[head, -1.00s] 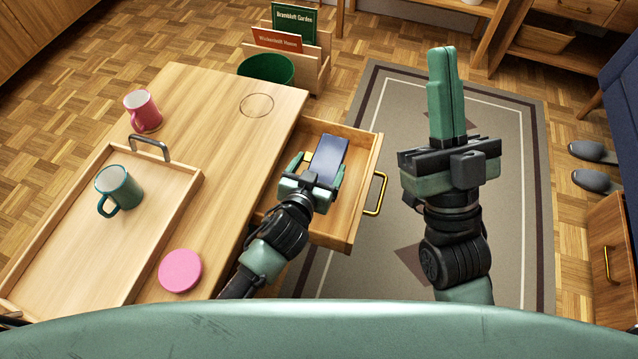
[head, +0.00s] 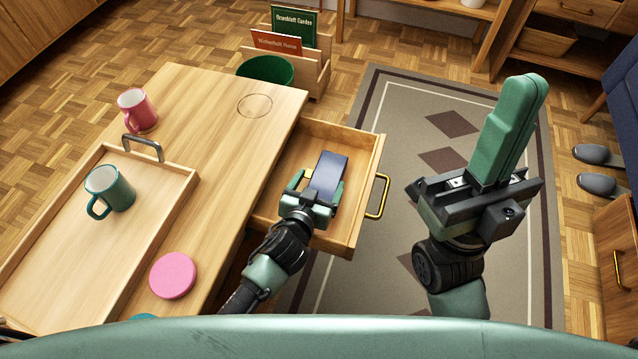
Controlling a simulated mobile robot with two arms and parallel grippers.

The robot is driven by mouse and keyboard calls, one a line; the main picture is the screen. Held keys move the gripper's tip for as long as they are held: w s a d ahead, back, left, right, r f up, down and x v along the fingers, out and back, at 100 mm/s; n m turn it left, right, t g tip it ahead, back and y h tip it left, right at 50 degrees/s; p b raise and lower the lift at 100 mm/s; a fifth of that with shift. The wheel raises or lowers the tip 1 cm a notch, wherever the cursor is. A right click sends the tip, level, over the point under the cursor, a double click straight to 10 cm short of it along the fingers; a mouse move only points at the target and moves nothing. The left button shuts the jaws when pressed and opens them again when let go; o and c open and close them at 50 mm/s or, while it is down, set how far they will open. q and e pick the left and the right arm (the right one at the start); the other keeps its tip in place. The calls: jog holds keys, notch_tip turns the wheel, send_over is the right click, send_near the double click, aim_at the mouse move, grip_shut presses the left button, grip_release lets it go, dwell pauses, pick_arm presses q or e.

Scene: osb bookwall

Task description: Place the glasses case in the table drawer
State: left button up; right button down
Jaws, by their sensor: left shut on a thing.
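The dark blue glasses case (head: 329,170) is between the fingers of my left gripper (head: 318,188), which is shut on it. The case is over the inside of the open table drawer (head: 345,232). I cannot tell whether it touches the drawer floor. The drawer sticks out from the right side of the wooden table (head: 225,135) and has a brass handle (head: 378,196). My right gripper (head: 528,88) is raised over the rug, its green fingers together and nothing seen between them.
On the table are a wooden tray (head: 60,250) with a teal mug (head: 112,188), a pink mug (head: 137,109) and a pink disc (head: 173,275). A green bin (head: 266,70) and a book box (head: 312,75) stand behind. The rug (head: 400,110) is clear.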

pick_arm(q)
jog(key=shift+r, duration=0.1)
jog(key=o, duration=1.9)
jog(key=shift+f, duration=0.25)
